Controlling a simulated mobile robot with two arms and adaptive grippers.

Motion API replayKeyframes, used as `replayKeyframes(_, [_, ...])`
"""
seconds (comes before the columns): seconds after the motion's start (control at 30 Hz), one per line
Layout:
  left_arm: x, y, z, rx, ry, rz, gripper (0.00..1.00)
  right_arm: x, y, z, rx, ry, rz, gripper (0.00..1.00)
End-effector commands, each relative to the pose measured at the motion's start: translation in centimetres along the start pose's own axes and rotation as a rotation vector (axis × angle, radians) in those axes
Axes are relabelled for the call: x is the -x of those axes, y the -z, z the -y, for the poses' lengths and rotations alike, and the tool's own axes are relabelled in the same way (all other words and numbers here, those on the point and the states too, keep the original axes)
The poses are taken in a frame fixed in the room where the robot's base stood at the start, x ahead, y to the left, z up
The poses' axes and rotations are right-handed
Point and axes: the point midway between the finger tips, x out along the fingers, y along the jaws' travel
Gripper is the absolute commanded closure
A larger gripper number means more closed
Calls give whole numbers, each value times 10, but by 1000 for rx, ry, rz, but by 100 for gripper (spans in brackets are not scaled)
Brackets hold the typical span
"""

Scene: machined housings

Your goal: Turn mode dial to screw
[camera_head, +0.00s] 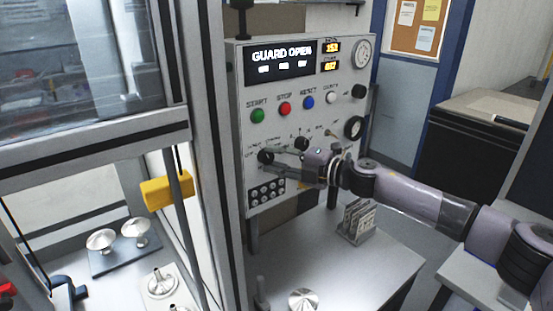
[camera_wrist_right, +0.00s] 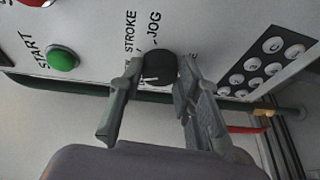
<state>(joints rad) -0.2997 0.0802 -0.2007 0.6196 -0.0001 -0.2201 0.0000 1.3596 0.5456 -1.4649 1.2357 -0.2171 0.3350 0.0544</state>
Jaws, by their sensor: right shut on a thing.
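The grey control panel (camera_head: 310,110) carries black dials. The left dial (camera_head: 265,156) sits at the tips of my right gripper (camera_head: 276,162), which comes in from the right. In the right wrist view, this black dial (camera_wrist_right: 161,68) is between the two fingers of the right gripper (camera_wrist_right: 160,84), and the gripper is shut on it. A white pointer mark shows on its face. Labels reading STROKE and JOG show beside it; other labels are partly hidden. A second black dial (camera_head: 301,143) is to its right. My left gripper is not in view.
Green (camera_head: 257,115), red (camera_head: 285,109) and blue (camera_head: 308,102) buttons sit above the dials. A keypad (camera_head: 266,192) is just below the held dial. The display (camera_head: 280,58) reads GUARD OPEN. A yellow block (camera_head: 166,191) and machine frame stand left.

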Motion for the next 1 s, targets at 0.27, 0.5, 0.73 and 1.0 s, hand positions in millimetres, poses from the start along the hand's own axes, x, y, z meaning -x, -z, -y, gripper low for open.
replayKeyframes(0.27, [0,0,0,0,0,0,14,0,0,1,-2,1,-1,54])
replayKeyframes(0.5, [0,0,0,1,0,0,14,0,0,0,-2,0,-1,49])
replayKeyframes(0.73, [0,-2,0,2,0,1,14,7,-1,0,-2,0,1,49])
replayKeyframes(1.0, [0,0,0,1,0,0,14,59,-2,1,-3,1,3,49])
